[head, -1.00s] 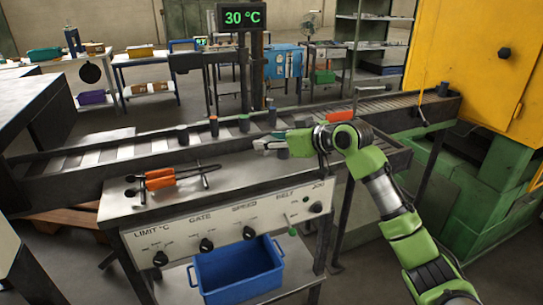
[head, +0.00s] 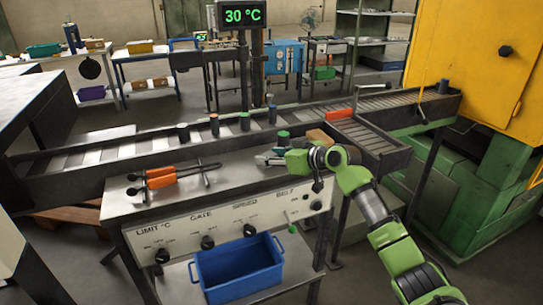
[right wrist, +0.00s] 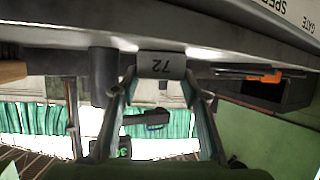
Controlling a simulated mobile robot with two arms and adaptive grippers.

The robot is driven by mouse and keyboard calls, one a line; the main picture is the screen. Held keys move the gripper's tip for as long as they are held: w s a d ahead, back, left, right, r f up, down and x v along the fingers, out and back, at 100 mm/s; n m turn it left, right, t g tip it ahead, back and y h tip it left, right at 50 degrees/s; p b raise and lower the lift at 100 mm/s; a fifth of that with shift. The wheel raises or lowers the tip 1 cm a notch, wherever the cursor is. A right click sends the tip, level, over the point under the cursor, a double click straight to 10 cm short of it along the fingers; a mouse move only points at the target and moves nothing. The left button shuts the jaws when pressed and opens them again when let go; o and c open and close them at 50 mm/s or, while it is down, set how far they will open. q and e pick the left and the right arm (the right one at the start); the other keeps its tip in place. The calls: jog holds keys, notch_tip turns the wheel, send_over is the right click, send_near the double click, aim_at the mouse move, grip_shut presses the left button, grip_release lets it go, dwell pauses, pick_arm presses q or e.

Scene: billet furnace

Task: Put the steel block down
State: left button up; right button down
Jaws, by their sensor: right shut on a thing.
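The steel block (right wrist: 162,65) is a small grey piece marked 72, shown upside down in the right wrist view. My right gripper (right wrist: 160,82) is shut on it, a finger on each side. In the head view my right gripper (head: 266,158) is low at the back right of the steel control bench (head: 235,178). The block can hardly be told apart from the fingers there. I cannot tell if the block touches the bench top. My left gripper is not in view.
A dark cylinder (head: 283,139) stands close behind my right gripper, and a brown block (head: 320,138) lies to its right. Orange-handled tongs (head: 160,177) lie on the bench's left. Several cylinders stand along the conveyor (head: 100,157). A blue bin (head: 238,270) sits below.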

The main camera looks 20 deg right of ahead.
jog(key=c, duration=1.2)
grip_release()
